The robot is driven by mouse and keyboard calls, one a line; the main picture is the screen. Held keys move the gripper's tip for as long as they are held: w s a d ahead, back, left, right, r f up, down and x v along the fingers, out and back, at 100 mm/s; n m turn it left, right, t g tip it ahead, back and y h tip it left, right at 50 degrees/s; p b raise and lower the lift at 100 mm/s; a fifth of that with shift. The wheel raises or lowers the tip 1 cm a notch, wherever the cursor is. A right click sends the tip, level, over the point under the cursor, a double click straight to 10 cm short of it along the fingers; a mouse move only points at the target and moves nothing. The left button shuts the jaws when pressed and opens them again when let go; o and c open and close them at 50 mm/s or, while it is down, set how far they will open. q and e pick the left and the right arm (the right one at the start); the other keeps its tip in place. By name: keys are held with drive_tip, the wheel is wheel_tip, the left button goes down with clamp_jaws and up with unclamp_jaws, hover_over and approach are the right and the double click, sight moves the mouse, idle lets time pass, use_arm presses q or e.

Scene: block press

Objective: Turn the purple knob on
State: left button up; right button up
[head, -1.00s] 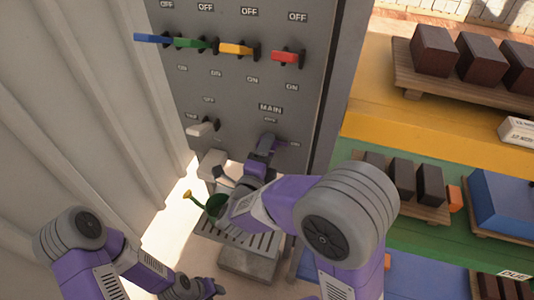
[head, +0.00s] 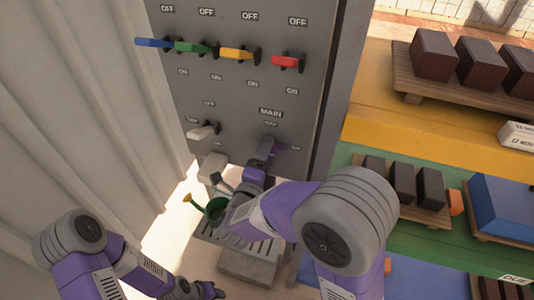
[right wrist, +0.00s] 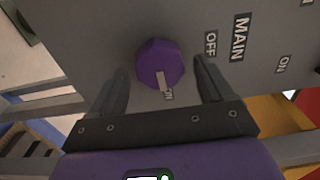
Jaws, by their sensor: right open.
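The purple knob (right wrist: 158,60) is on the grey panel (right wrist: 90,45) in the right wrist view. Its pale pointer mark faces down in that view, toward a small label that seems to read ON. The OFF label (right wrist: 211,45) is to the knob's right, beside MAIN. My right gripper (right wrist: 162,85) is open, one finger on either side of the knob, with visible gaps. In the head view the right gripper (head: 265,149) is in front of the panel, with a purple bit of the knob (head: 281,149) beside it. My left gripper (head: 212,290) is low and away; its jaws are unclear.
Blue, green, yellow and red levers (head: 286,62) run across the panel above. A white lever (head: 203,131) sits left of the knob. A green watering can (head: 215,209) stands below, near my right arm. Shelves with dark blocks (head: 435,50) stand to the right.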

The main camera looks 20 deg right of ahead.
drive_tip(key=v, duration=0.6)
drive_tip(key=shift+s+a+p, duration=0.2)
drive_tip(key=shift+s+p, duration=0.05)
drive_tip(key=shift+p, duration=0.2)
